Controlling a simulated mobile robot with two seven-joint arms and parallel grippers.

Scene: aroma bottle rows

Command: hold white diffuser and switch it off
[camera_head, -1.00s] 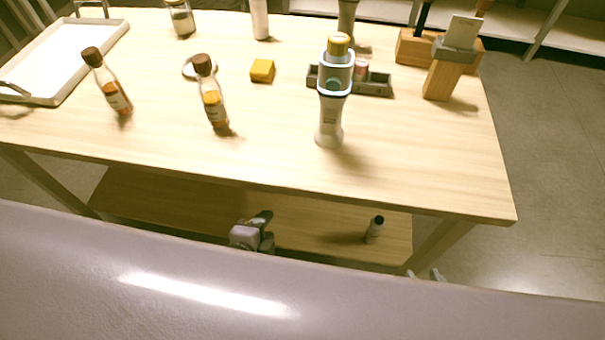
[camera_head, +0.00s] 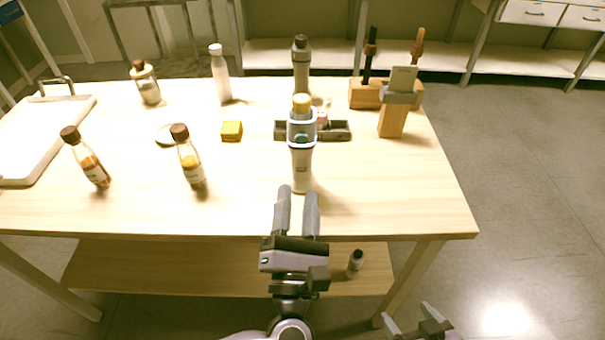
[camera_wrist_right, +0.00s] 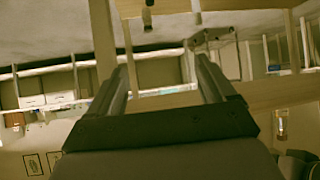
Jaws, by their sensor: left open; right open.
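The white diffuser (camera_head: 302,168) stands upright near the table's front edge in the head view. It has a pale, bright band around its upper part, a small green spot there and a yellow top. My left gripper (camera_head: 298,193) is open in front of it, with its fingertips at the diffuser's base in the picture. I cannot tell whether they touch it. My right gripper (camera_head: 409,315) is open and low, in front of the table at the right. Its open, empty fingers also show in the right wrist view (camera_wrist_right: 163,62).
On the wooden table (camera_head: 395,205) are two amber bottles (camera_head: 192,165) (camera_head: 92,165), a yellow block (camera_head: 231,131) and a grey tray (camera_head: 338,131) behind the diffuser. A wooden block holder (camera_head: 392,122) stands right, a white tray (camera_head: 40,140) left. A small bottle (camera_head: 355,262) is on the lower shelf.

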